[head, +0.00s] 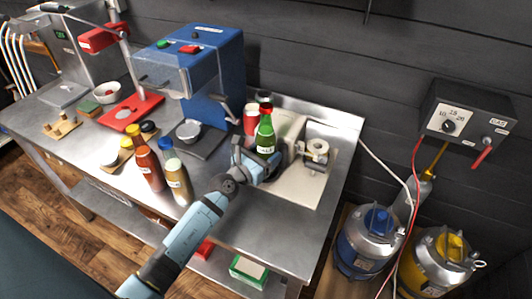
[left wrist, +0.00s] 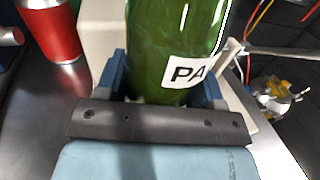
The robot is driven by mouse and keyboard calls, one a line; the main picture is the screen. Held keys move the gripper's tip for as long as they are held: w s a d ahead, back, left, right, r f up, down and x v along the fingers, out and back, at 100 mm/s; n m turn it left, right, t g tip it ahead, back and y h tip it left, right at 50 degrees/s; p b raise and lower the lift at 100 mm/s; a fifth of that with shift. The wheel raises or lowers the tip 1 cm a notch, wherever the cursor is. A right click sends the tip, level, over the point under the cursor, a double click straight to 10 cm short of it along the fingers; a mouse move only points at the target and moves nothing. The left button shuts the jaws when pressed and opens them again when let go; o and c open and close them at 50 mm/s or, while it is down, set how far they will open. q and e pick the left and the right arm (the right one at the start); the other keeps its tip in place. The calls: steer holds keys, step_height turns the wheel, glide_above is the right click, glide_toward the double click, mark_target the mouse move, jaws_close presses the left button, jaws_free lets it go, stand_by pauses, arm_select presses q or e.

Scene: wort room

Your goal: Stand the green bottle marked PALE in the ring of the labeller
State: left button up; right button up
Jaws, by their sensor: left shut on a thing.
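The green bottle (head: 265,136) with a red cap and a white label is upright in my left gripper (head: 258,165). In the left wrist view the bottle (left wrist: 165,45) stands between the blue fingers, and its label shows the letters "PA", the rest cut off. The fingers are shut on it. The cream labeller (head: 298,190), with a label roll (head: 317,149) on its right part, lies just right of and behind the gripper. I cannot make out its ring, which may be hidden behind the bottle and gripper. My right gripper is not in view.
An orange-red bottle (head: 148,163) and a tan bottle (head: 178,182) stand to the left. A blue machine (head: 215,60) stands behind. The front right steel top (head: 270,225) is clear.

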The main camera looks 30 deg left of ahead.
arm_select(q)
steer(key=shift+f+b, duration=0.45)
steer(key=shift+f, duration=0.4)
stand_by(0.6)
steer(key=o, duration=1.4)
steer(key=shift+c, duration=0.2)
steer(key=shift+f, duration=0.1)
steer(key=b+v, duration=0.2)
steer(key=v, duration=1.1)
steer(key=shift+s, duration=0.4)
